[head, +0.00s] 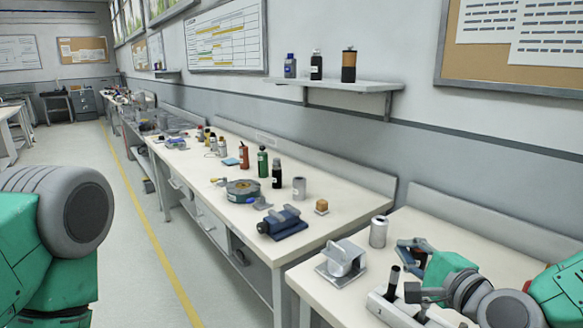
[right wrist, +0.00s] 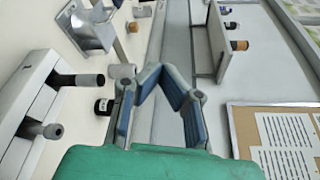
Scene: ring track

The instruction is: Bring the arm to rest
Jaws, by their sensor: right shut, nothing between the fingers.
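My right arm (head: 555,293) comes in from the lower right over the near bench. My right gripper (head: 408,248), with blue-grey fingers, is over this bench, partly hidden by its green housing. In the right wrist view the gripper (right wrist: 162,74) is shut and empty, its fingers bent inward. Of my left arm only a green link and a big grey joint (head: 88,213) show at the left edge. My left gripper is out of view.
The near bench (head: 310,285) bears a metal bracket (head: 342,262), a grey can (head: 378,232) and a grey fixture with dark knobs (right wrist: 40,100). A farther bench (head: 335,205) holds bottles, a blue vise (head: 283,222) and a small block. A wall shelf (head: 340,85) holds three bottles.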

